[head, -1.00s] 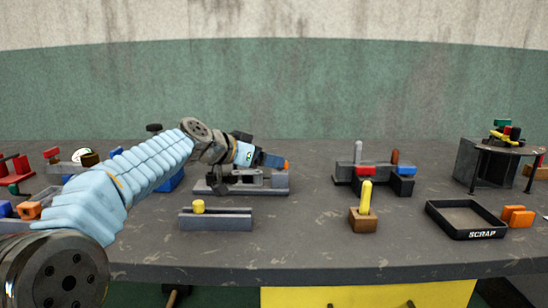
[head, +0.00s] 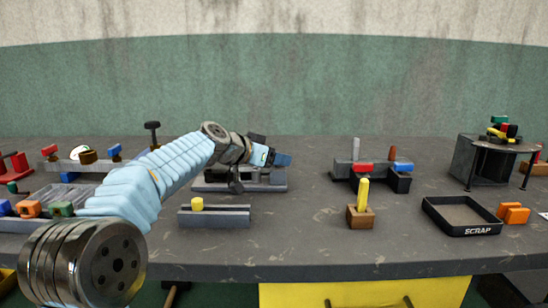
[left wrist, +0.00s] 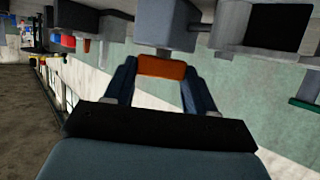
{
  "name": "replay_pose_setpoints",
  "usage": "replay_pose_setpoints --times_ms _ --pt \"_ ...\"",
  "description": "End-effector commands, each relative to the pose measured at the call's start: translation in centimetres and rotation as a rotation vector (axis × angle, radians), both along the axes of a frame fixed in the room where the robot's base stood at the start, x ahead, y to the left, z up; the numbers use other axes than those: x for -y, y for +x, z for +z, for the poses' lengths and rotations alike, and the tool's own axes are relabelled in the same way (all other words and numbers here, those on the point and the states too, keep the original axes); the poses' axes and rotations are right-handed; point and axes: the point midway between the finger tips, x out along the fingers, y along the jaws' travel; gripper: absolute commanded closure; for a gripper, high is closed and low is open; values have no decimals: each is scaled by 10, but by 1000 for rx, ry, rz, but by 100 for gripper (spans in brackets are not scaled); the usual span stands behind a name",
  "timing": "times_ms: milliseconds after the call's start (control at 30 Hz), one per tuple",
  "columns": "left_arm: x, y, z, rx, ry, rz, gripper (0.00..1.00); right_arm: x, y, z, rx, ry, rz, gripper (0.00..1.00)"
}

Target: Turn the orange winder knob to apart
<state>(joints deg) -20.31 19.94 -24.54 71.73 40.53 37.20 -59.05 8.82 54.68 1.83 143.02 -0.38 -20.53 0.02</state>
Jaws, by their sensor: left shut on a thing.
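My left gripper (head: 282,160) reaches over the grey winder fixture (head: 274,188) on the middle left of the table. In the left wrist view the orange winder knob (left wrist: 161,67) lies between my two dark blue fingertips, and the gripper (left wrist: 161,82) is shut on it. A grey block (left wrist: 163,25) of the fixture stands just beyond the knob. In the head view the knob is hidden behind the gripper, and my arm covers part of the fixture. My right gripper is in neither view.
A wooden block with a yellow handle (head: 362,194), the black scrap tray (head: 462,229) and orange blocks (head: 513,214) stand to the right. Bare tabletop lies between the rail and the wooden block.

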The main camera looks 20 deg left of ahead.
Motion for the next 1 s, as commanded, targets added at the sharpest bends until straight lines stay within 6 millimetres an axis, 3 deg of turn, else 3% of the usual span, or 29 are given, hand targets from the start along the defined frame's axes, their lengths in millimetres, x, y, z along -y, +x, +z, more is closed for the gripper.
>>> replay_pose_setpoints --times_ms 367,1000 --pt "2 -1 1 2 1 60 75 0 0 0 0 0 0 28" --pt "12 -2 -1 7 10 549 75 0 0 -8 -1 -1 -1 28"
